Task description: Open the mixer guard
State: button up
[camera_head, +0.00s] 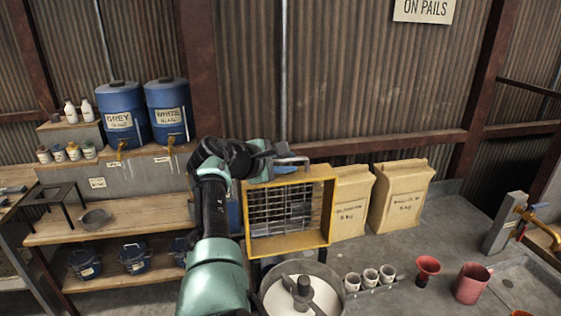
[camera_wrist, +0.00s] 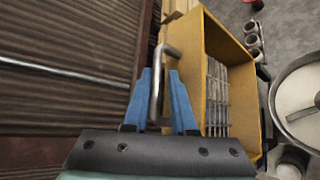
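The mixer guard (camera_head: 331,205) is a yellow box frame with wire mesh. In the head view it stands upright behind the round mixer bowl (camera_head: 342,300), which shows a paddle inside. The guard (camera_wrist: 245,60) fills the right-centre of the wrist view. Its grey bent bar handle (camera_head: 293,160) is at the top edge. My gripper (camera_wrist: 159,75) has its two blue fingers on either side of the handle (camera_wrist: 156,92). The fingers are apart, with a narrow gap beside the bar. In the head view my gripper (camera_head: 268,158) is at the guard's upper left, partly hidden by my arm.
Two paper sacks (camera_head: 403,194) stand right of the guard, against the corrugated wall. White cups (camera_head: 370,278), a red funnel (camera_head: 427,268) and a red jug (camera_head: 471,283) stand on the right worktop. Blue drums (camera_head: 122,112) and shelves are on the left.

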jog(key=shift+s, duration=0.1)
jog(key=b+v, duration=0.5)
jog(key=v, duration=0.7)
jog(key=shift+s+a, duration=0.15)
jog(key=shift+s, duration=0.2)
jog(key=shift+r, duration=0.15)
